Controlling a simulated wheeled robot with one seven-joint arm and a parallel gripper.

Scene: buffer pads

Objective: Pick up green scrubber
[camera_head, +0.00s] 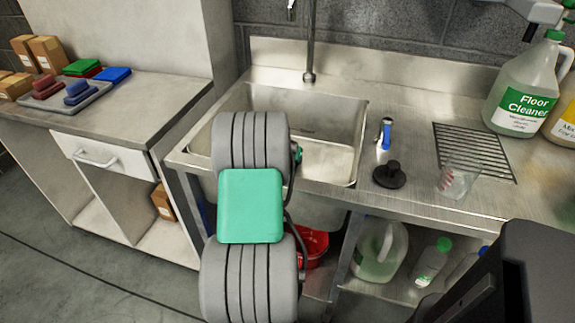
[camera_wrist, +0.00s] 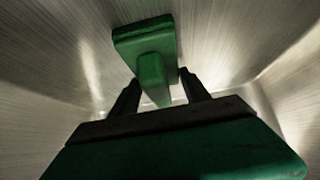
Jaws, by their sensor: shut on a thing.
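In the wrist view, the green scrubber (camera_wrist: 147,36) has a flat, roughly rectangular head and a narrower handle that points toward my gripper (camera_wrist: 160,93). The two dark fingers are shut on the handle, one on each side. Brushed metal surrounds the scrubber, and it looks like the inside of the sink. I cannot tell whether the scrubber touches the metal. In the head view, my arm reaches over the front of the steel sink (camera_head: 345,125). My gripper and the scrubber are hidden there behind the arm.
The counter right of the sink holds a black plug (camera_head: 389,175), a small blue item (camera_head: 386,133), a clear cup (camera_head: 459,180) and a floor cleaner jug (camera_head: 524,95). The left counter holds a grey tray (camera_head: 92,97) with red and blue brushes. Bottles stand on the lower shelf.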

